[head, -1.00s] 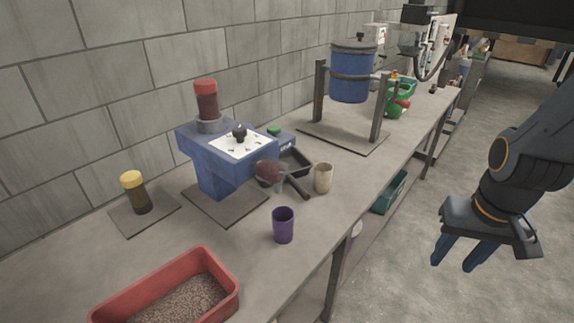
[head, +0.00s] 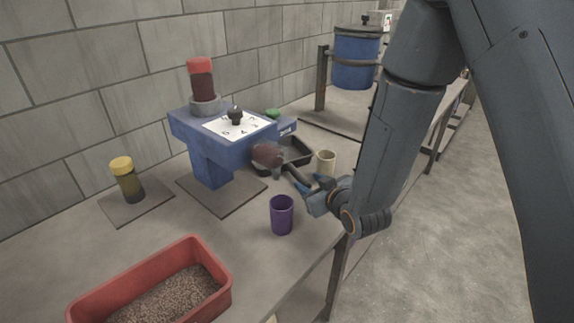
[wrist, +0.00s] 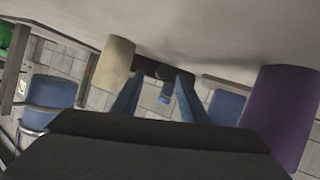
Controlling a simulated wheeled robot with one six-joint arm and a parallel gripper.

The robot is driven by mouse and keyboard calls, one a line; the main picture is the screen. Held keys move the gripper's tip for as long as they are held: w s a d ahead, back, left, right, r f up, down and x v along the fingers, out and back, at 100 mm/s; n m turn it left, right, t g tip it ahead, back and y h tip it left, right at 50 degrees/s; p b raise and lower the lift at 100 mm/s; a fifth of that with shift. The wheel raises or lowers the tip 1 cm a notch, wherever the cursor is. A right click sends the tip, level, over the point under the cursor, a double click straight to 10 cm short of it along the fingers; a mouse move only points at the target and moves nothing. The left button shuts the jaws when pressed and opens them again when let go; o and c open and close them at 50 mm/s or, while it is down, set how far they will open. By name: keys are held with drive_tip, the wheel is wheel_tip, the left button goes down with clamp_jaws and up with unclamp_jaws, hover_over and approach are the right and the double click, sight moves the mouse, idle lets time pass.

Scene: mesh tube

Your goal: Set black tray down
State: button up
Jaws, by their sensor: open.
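The black tray (head: 297,151) sits on the bench beside the blue machine (head: 212,150), under its overhanging arm. A dark red rounded part with a black handle (head: 267,155) partly hides it in the head view. My gripper (head: 308,184) is open just in front of the tray, low over the bench, with the fingers pointing towards it. In the wrist view, my gripper (wrist: 156,84) is open, and a dark shape that looks like the tray (wrist: 148,66) lies beyond the fingertips, apart from them. I see nothing between the fingers.
A beige cup (head: 326,162) stands close beside my gripper, and a purple cup (head: 281,215) stands on its other side. A red bin of pellets (head: 215,255) is at the front left. A blue tank (head: 355,58) is behind.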

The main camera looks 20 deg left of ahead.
sight(303, 179)
drive_tip(key=shift+a+p+x, duration=0.25)
drive_tip(key=shift+p+x, duration=0.3)
drive_tip(key=shift+x, duration=1.35)
drive_tip(key=x, duration=0.1)
drive_tip(key=p+x, duration=0.1)
drive_tip(key=x, duration=0.2)
drive_tip(key=shift+a+r, duration=0.15)
drive_tip(key=shift+r, duration=0.2)
clamp_jaws()
